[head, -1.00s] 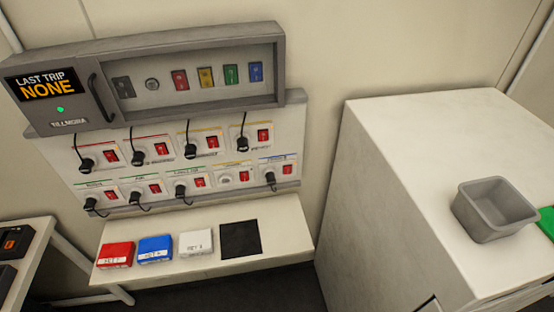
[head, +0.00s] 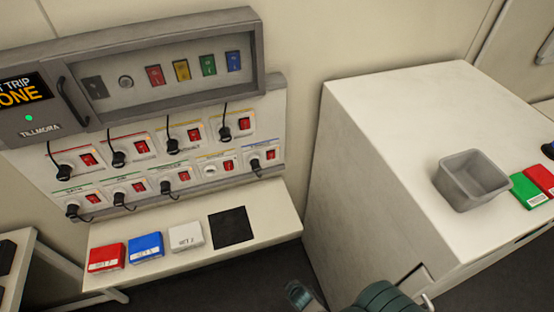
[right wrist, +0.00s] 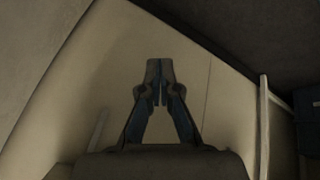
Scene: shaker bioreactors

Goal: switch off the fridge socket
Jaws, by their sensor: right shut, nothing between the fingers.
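A wall socket panel (head: 272,108) is at the left in the head view. It has two rows of sockets, most with black plugs in them and red rocker switches, such as the upper right switch (head: 244,123). The socket labels are too small to read, so I cannot tell which one is the fridge socket. My right gripper (right wrist: 160,85) is shut and empty in the right wrist view, pointing at a pale surface. Part of my arm shows at the bottom of the head view, well below the sockets. My left gripper is not in view.
A grey breaker box (head: 150,112) with a handle sits above the sockets. Below is a shelf (head: 272,212) with red (head: 106,257), blue (head: 146,247) and white (head: 186,237) boxes and a black square. A large white cabinet (head: 345,160) stands right, with a grey bin (head: 472,182) on top.

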